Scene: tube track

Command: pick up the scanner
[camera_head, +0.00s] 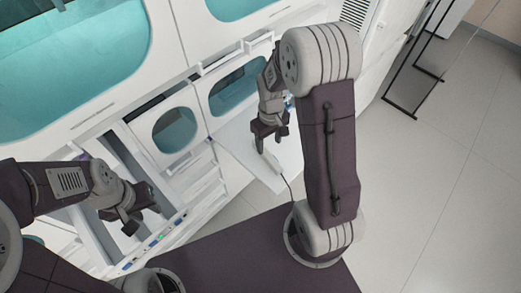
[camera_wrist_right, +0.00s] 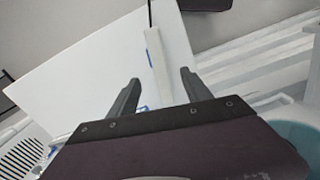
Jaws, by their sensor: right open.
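The scanner (camera_wrist_right: 157,65) is a slim whitish bar with small blue parts, lying on a white panel. It also shows in the head view (camera_head: 271,161), just below my right gripper's fingers, with a dark cable running from its lower end. My right gripper (camera_head: 265,142) is open. In the right wrist view its fingers (camera_wrist_right: 160,77) stand apart on either side of the scanner's near part; I cannot tell whether they touch it. My left gripper (camera_head: 141,218) hangs over a tray at the lower left; its fingers look spread and empty.
The white panel (camera_head: 240,150) juts out from a white cabinet with teal windows (camera_head: 175,130). An open drawer or tray (camera_head: 95,225) lies beneath my left gripper. A black metal frame (camera_head: 400,108) stands at the upper right. The floor (camera_head: 440,200) on the right is clear.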

